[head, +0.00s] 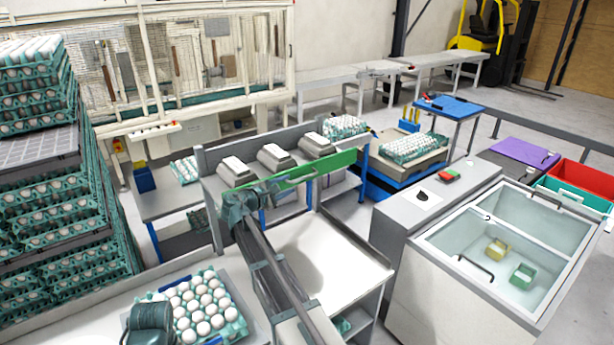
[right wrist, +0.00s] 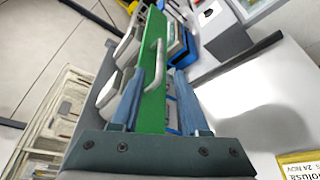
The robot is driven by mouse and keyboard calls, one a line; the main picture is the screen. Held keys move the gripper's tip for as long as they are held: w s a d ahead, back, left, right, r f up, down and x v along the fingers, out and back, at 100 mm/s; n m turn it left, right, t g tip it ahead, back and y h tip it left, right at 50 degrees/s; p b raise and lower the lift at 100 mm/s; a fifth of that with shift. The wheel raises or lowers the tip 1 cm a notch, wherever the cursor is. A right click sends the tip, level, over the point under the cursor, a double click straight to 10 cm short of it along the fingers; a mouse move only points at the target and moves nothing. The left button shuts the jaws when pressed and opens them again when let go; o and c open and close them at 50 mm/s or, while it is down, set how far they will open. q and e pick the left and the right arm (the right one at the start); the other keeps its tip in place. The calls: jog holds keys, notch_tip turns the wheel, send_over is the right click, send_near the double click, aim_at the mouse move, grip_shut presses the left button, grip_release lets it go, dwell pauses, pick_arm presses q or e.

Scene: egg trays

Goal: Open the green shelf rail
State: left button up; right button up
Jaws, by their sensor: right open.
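The green shelf rail (head: 318,168) runs along the front of the grey shelf unit, in the middle of the head view. In the right wrist view the rail (right wrist: 153,108) carries a pale bar handle (right wrist: 155,68). My right gripper (head: 268,189) is at the rail's left part. In the right wrist view its two blue fingers (right wrist: 160,78) are apart, with the rail and handle showing between them. I cannot tell whether the fingers touch the handle. A teal part of my left arm (head: 150,318) shows at the bottom left; its fingers cannot be made out.
Grey-white boxes (head: 277,158) sit on the shelf behind the rail. A white worktop (head: 325,250) lies in front, largely clear. An egg tray (head: 238,327) with white eggs is at the lower left. A glass-topped chest (head: 470,270) stands at the right.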

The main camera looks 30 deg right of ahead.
aim_at(305, 178)
jog(key=b+x, duration=0.2)
jog(key=x, duration=1)
jog(key=shift+w+d+f, duration=0.1)
jog(key=shift+d+f, duration=0.05)
jog(key=shift+d, duration=0.05)
grip_shut()
dwell(0.9)
